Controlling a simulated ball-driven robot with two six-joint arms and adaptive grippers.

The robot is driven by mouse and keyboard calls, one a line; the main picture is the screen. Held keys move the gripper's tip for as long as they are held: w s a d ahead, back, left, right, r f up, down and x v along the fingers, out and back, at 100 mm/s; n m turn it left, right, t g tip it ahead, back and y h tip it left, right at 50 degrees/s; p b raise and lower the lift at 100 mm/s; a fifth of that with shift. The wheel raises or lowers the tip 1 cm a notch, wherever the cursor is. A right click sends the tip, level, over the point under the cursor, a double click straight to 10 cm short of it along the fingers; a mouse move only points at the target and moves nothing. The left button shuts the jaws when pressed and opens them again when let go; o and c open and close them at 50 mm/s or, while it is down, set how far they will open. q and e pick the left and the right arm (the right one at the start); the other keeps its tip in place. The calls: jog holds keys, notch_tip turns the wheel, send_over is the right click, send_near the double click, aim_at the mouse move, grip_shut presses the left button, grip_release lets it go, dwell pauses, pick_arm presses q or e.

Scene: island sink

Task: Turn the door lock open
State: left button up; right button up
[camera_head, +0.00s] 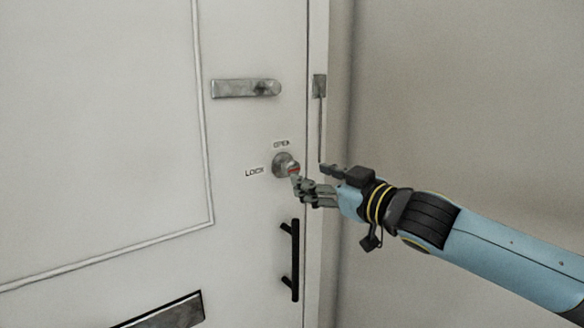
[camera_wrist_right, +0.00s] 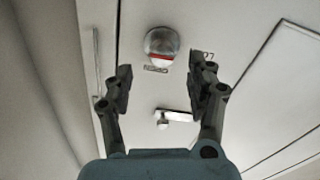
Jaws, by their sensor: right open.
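The door lock (camera_head: 283,163) is a round silver knob with a red mark on the white door. The word OPEN (camera_head: 281,143) is above it and the word LOCK (camera_head: 254,172) is to its left. My right gripper (camera_head: 312,178) is open, close to the knob at its lower right, and partly overlaps it in the head view. In the right wrist view, the lock (camera_wrist_right: 161,44) shows its red band just beyond the gap between the two spread fingers of the gripper (camera_wrist_right: 167,72). Whether a finger touches it, I cannot tell. My left gripper is out of view.
A silver latch plate (camera_head: 246,88) is above the lock. A black pull handle (camera_head: 290,260) stands below it, and a mail slot (camera_head: 165,313) is lower left. The door frame edge and bare wall (camera_head: 450,90) are at the right.

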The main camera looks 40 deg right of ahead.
aim_at(295, 171)
jog(key=w, duration=0.2)
jog(key=w+b, duration=0.1)
jog(key=w, duration=0.3)
jog(key=shift+w+a, duration=0.15)
jog(key=shift+a, duration=0.15)
jog(key=shift+w+a, duration=0.1)
jog(key=shift+w, duration=0.25)
grip_shut()
